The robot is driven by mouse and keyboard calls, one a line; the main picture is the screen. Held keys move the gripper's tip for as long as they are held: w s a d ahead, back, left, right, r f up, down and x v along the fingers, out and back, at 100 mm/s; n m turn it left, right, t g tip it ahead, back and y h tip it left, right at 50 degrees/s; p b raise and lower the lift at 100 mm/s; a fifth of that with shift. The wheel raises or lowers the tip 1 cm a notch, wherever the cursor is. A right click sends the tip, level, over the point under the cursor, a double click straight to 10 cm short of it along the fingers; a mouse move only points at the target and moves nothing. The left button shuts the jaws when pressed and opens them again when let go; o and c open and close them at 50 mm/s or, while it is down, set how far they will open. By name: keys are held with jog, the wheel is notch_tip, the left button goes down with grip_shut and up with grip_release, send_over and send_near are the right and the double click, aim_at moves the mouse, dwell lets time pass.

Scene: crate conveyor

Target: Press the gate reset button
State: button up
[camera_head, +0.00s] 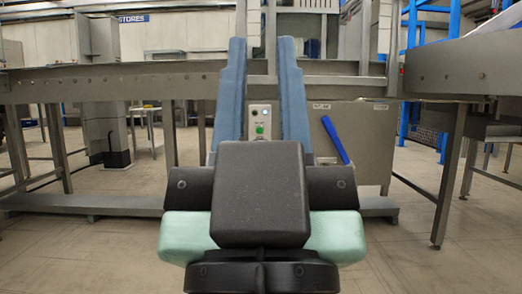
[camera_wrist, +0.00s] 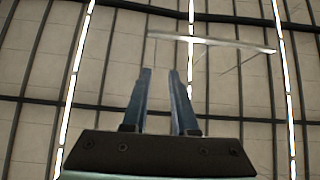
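A small light-grey control box (camera_head: 259,120) shows in the head view, between my fingers and beyond them, below the conveyor's side rail. It carries a green button (camera_head: 260,129) with a pale round part above it; its labels are too small to read. My gripper (camera_head: 261,42) points up in front of my body, its two blue fingers apart with nothing between them. In the wrist view my gripper (camera_wrist: 160,70) is also open and empty against the ceiling, and the control box does not show there.
A grey conveyor frame (camera_head: 110,83) runs across the view on legs. A grey cabinet (camera_head: 365,130) stands right of the control box, with a slanted blue bar (camera_head: 335,140) in front of it. Another conveyor section (camera_head: 460,68) reaches forward at right. Bare floor (camera_head: 90,250) lies at left.

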grip_shut()
dwell(1.3)
